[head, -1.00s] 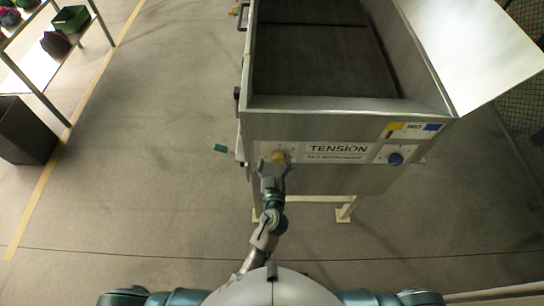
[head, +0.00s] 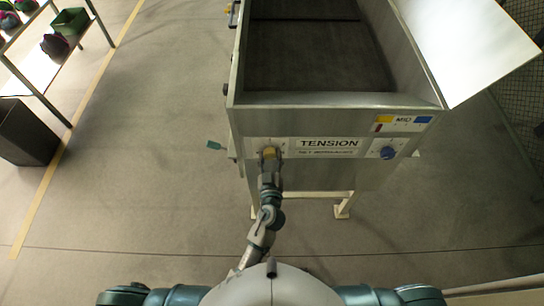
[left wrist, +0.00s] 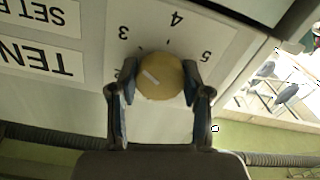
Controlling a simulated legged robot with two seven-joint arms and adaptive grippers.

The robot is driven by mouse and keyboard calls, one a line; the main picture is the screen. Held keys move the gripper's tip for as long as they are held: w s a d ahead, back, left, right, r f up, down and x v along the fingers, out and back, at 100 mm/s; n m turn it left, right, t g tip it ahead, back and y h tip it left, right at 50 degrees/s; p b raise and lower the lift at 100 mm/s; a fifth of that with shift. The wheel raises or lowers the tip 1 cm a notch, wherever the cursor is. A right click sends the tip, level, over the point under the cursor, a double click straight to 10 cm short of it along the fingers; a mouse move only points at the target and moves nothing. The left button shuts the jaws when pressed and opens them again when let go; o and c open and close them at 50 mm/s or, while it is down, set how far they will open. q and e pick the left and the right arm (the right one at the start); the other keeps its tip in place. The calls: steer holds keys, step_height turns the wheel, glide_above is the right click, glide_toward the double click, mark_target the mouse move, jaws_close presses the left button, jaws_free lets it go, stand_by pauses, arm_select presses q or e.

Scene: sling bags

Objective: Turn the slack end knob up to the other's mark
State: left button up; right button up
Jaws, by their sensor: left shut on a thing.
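The yellow knob (head: 269,152) is at the left end of the machine's front panel, under my left gripper (head: 270,157). In the left wrist view my left gripper (left wrist: 157,82) has one finger on each side of the round yellow knob (left wrist: 160,80), shut on it. A short white mark on the knob's face lies on the side toward the numerals 2 and 3. The dial plate (left wrist: 190,35) shows 2, 3, 4 and 5, upside down; the rest is hidden. The blue knob (head: 387,153) is at the panel's right end; its setting is too small to read. My right gripper is out of view.
A TENSION label (head: 329,143) sits between the knobs, with a coloured MID sign (head: 404,123) above right. A green handle (head: 214,145) sticks out left. A shelf (head: 45,72) and dark bin (head: 25,133) stand far left; floor between is clear.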

arm_select(q)
steer(key=shift+r, duration=0.15)
steer(key=shift+a, duration=0.1)
steer(key=shift+m, duration=0.7)
steer(key=shift+m+b, duration=0.35)
steer(key=shift+m, duration=0.05)
steer(key=m, duration=0.8)
steer(key=shift+m, duration=0.4)
steer(key=m+p, duration=0.1)
steer(key=m, duration=0.2)
steer(key=shift+m, duration=0.3)
steer(key=m+p, duration=0.1)
steer(key=m, duration=0.1)
steer(key=shift+m, duration=0.4)
steer(key=m+p, duration=0.2)
steer(key=m, duration=0.2)
steer(key=shift+m, duration=0.4)
steer(key=shift+m+p, duration=0.55)
steer(key=shift+m, duration=0.35)
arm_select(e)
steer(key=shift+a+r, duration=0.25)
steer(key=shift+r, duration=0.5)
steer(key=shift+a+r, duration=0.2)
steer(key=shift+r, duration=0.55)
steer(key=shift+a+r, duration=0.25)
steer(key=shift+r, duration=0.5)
arm_select(q)
steer(key=shift+f, duration=0.2)
